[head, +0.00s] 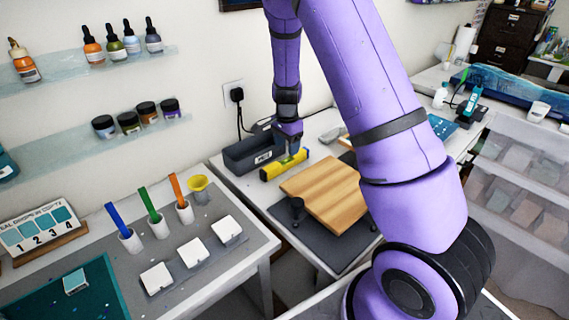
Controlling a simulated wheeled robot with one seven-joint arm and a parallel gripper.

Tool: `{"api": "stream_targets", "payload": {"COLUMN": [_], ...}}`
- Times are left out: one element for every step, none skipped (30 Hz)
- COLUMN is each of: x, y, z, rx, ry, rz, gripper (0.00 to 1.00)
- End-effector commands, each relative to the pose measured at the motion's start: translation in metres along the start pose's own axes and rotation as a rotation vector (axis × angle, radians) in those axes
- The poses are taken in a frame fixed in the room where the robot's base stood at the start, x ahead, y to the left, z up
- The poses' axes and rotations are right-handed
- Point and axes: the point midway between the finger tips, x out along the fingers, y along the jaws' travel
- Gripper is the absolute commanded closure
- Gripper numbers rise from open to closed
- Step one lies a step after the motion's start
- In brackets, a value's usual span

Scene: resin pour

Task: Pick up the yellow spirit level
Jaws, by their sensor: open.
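The yellow spirit level (284,164) lies on the white table in the middle of the head view, in front of a dark grey bin and behind a wooden board. My gripper (292,150) points down directly at the level, near its middle. The gripper is open. The fingertips are small and dark here, so I cannot tell whether they straddle the level or touch it. Part of the level's top is hidden by the gripper.
The dark grey bin (252,150) stands close behind the level. A left table holds white square blocks (191,252), colored sticks in cups and a yellow funnel (199,186).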

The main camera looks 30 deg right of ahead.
Motion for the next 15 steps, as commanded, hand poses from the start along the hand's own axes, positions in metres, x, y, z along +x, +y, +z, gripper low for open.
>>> {"api": "stream_targets", "payload": {"x": [0.006,0.008,0.011,0.012,0.013,0.015,0.016,0.017,0.02,0.022,0.026,0.03,0.035,0.039,0.045], "y": [0.001,0.0,0.0,0.0,0.0,0.0,0.0,0.0,0.0,-0.001,-0.001,-0.002,-0.002,-0.003,-0.004], "z": [0.0,-0.001,-0.001,-0.001,-0.001,0.0,0.0,0.0,0.0,0.001,0.001,0.001,0.002,0.002,0.002], "rx": [0.001,0.001,0.001,0.0,0.0,0.0,0.0,0.0,0.0,0.0,0.0,0.0,0.0,0.0,-0.001], "ry": [-0.001,0.0,0.0,0.0,0.0,0.0,0.0,0.0,0.0,0.0,0.0,0.0,-0.001,-0.001,0.0], "rz": [0.001,0.0,0.0,0.0,0.0,0.0,0.0,0.001,0.001,0.001,0.001,0.001,0.001,0.002,0.002], "gripper": [0.4,0.4,0.4,0.4,0.4,0.4,0.4,0.4,0.4,0.4,0.4,0.4,0.4,0.4,0.4]}}
